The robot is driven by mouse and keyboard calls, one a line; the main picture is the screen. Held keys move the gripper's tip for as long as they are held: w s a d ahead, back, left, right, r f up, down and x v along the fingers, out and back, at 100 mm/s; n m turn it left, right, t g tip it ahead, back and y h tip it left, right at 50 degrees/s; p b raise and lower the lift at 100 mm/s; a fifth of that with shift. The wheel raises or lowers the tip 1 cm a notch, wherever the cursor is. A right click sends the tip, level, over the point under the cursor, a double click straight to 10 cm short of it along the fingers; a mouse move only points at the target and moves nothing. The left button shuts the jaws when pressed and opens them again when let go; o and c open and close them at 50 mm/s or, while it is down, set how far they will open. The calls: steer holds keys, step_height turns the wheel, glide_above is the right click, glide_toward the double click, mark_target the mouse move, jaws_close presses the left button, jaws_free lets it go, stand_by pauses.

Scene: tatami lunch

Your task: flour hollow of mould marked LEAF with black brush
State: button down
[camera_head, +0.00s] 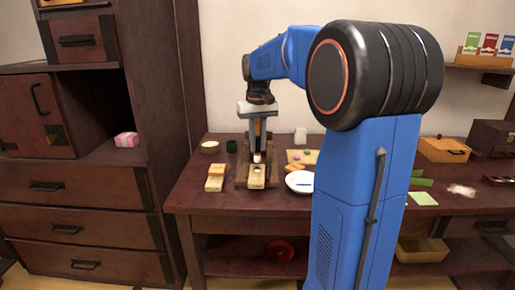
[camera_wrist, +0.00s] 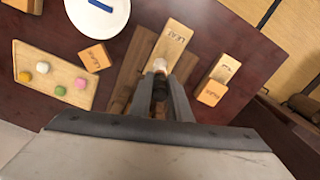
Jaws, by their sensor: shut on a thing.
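My gripper (camera_head: 257,138) is shut on a black brush (camera_wrist: 159,86) with pale bristles, pointing down. In the wrist view the brush tip overlaps the near part of a light wooden mould (camera_wrist: 172,43). Small lettering on that mould looks like LEAF but is blurred. The same mould (camera_head: 256,181) stands below my gripper in the head view. Its hollow is largely hidden by the brush and fingers in the wrist view. I cannot tell whether the bristles touch the wood. A second wooden mould (camera_wrist: 218,80) lies beside it, and also shows in the head view (camera_head: 214,183).
A white plate (camera_wrist: 110,27) with a blue item lies near the mould. A wooden board (camera_wrist: 48,88) holds several coloured sweets, with a small marked block (camera_wrist: 95,57) beside it.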

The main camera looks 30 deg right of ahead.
mark_target(258, 137)
steer(key=shift+r, duration=1.95)
steer(key=shift+s, duration=0.1)
